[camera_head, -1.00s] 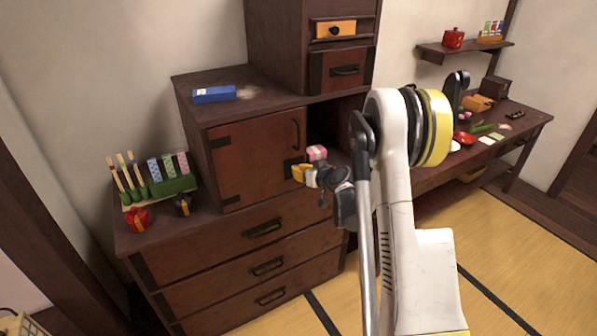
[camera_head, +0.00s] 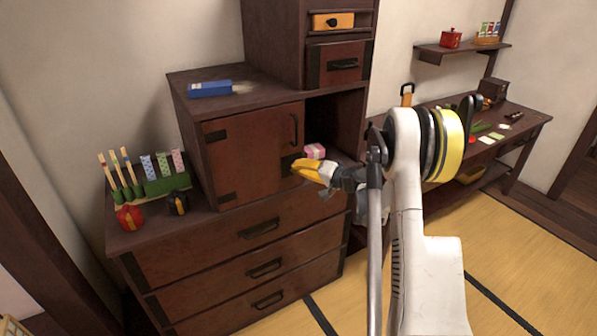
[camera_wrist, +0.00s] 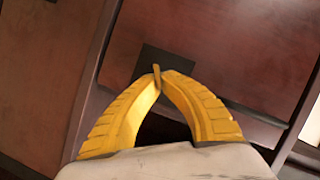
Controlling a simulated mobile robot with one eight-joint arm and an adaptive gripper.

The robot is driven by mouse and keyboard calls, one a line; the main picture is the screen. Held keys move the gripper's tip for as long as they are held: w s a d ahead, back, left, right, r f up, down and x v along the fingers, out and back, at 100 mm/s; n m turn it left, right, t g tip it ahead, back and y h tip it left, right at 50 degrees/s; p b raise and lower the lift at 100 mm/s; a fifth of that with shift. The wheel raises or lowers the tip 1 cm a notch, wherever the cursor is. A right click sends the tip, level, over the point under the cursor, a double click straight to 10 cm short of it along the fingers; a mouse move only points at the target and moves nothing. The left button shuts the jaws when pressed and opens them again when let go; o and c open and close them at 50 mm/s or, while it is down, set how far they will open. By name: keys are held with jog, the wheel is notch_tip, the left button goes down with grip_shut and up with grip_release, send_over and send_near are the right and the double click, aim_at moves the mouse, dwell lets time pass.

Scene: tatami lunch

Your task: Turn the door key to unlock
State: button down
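The brown cabinet door (camera_head: 250,153) is closed, with a black pull handle near its right edge. A dark square lock plate (camera_head: 288,164) sits low on that edge; it also shows in the wrist view (camera_wrist: 158,62). My gripper (camera_head: 298,165) has yellow fingers and is in front of the plate. In the wrist view its fingertips (camera_wrist: 157,77) come together on a thin brass-coloured piece, which looks like the key (camera_wrist: 156,71), standing out from the plate. Most of the key is hidden between the fingertips, and its exact angle is hard to tell.
A pink box (camera_head: 315,151) sits in the open compartment right of the door. A blue box (camera_head: 210,89) lies on the cabinet top. A green holder (camera_head: 165,184) and small red pot (camera_head: 130,217) stand left. The low table (camera_head: 530,122) is at right.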

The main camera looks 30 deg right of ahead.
jog(key=m, duration=0.1)
jog(key=m+t+y, duration=0.1)
jog(key=m, duration=0.1)
jog(key=m+b, duration=0.1)
jog(key=shift+d+f+m+t, duration=0.1)
jog(key=shift+f+m+t, duration=0.25)
jog(key=shift+m+t, duration=0.05)
dwell(0.4)
jog(key=c, duration=1.6)
grip_release()
jog(key=v, duration=1.2)
jog(key=shift+d+f, duration=0.1)
jog(key=shift+f, duration=0.05)
jog(key=shift+w+y, duration=0.1)
jog(key=shift+y, duration=0.2)
